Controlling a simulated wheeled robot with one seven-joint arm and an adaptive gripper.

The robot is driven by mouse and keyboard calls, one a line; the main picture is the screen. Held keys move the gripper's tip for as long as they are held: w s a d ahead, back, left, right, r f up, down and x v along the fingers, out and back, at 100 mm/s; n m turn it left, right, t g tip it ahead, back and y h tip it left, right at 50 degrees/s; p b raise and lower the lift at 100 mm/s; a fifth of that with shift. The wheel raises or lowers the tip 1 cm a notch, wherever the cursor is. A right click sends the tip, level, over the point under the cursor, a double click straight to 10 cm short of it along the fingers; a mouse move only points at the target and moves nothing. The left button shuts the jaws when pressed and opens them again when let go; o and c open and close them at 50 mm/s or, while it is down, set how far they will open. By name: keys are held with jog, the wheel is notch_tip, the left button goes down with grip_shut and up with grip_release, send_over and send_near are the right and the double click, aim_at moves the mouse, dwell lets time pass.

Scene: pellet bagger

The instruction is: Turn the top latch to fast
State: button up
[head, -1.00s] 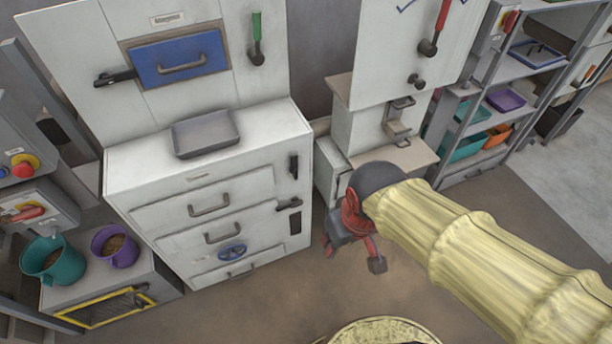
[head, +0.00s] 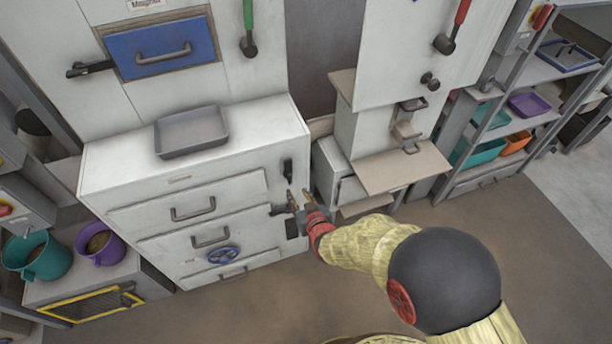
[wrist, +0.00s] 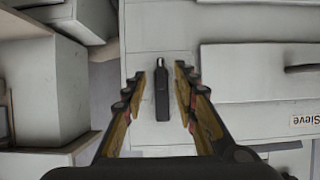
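The top latch (head: 288,168) is a dark upright bar on the right of the white cabinet's front, beside the top drawer. In the wrist view the black latch (wrist: 162,92) stands lengthwise between my fingers, with a pale tip at its upper end. My gripper (head: 299,194) is in front of the cabinet, just below and right of the top latch in the head view. In the wrist view my gripper (wrist: 162,85) is open, with a gap on each side of the latch. A second dark latch (head: 278,210) lies lower, partly behind my gripper.
The drawers' handles (head: 193,208) stick out left of the latches. A blue handwheel (head: 223,255) is lower on the cabinet. A grey tray (head: 192,132) sits on top. Another machine with a pale shelf (head: 390,168) stands close on the right. The floor in front is clear.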

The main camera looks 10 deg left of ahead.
aim_at(291, 179)
jog(key=shift+t+y, duration=0.3)
jog(key=shift+t, duration=0.1)
jog(key=b+x, duration=0.1)
jog(key=x, duration=0.1)
jog(key=r+x, duration=0.1)
jog(key=x, duration=0.2)
jog(key=b+x, duration=0.1)
jog(key=x, duration=0.1)
jog(key=shift+w+a+r+b, duration=0.25)
jog(key=shift+w+a+b, duration=0.1)
jog(key=shift+w, duration=0.25)
jog(key=shift+c, duration=0.5)
grip_shut()
